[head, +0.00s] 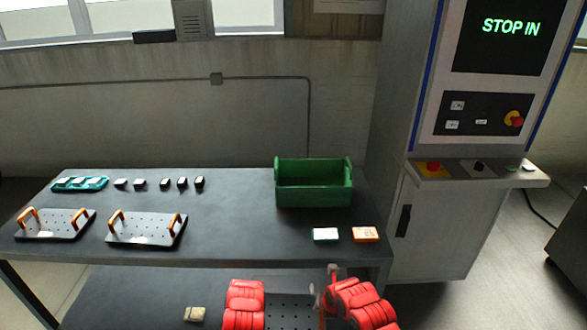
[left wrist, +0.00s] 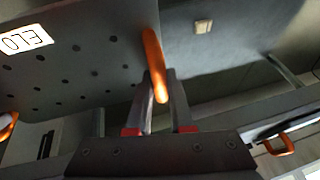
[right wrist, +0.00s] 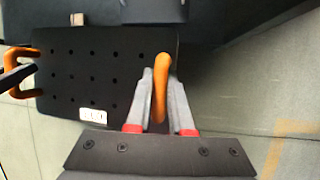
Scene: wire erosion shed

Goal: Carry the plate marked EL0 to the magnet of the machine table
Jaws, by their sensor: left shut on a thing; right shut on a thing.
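The plate marked EL0 is dark with rows of holes and an orange handle at each end. In the left wrist view the plate (left wrist: 95,60) fills the upper left, and its white EL0 label (left wrist: 27,40) is readable. My left gripper (left wrist: 160,85) is shut on one orange handle (left wrist: 153,60). In the right wrist view my right gripper (right wrist: 160,90) is shut on the other orange handle (right wrist: 160,75) of the plate (right wrist: 100,70). In the head view the plate (head: 290,312) shows at the bottom edge between my red arms. The machine table's magnet is not clearly in view.
A dark bench (head: 240,230) carries two more handled plates (head: 45,232) (head: 148,238), a teal tray (head: 80,184), several small dark blocks, a green crate (head: 313,190) and two small boxes (head: 326,235) (head: 365,234). The machine cabinet (head: 445,215) stands to the right, with open floor beside it.

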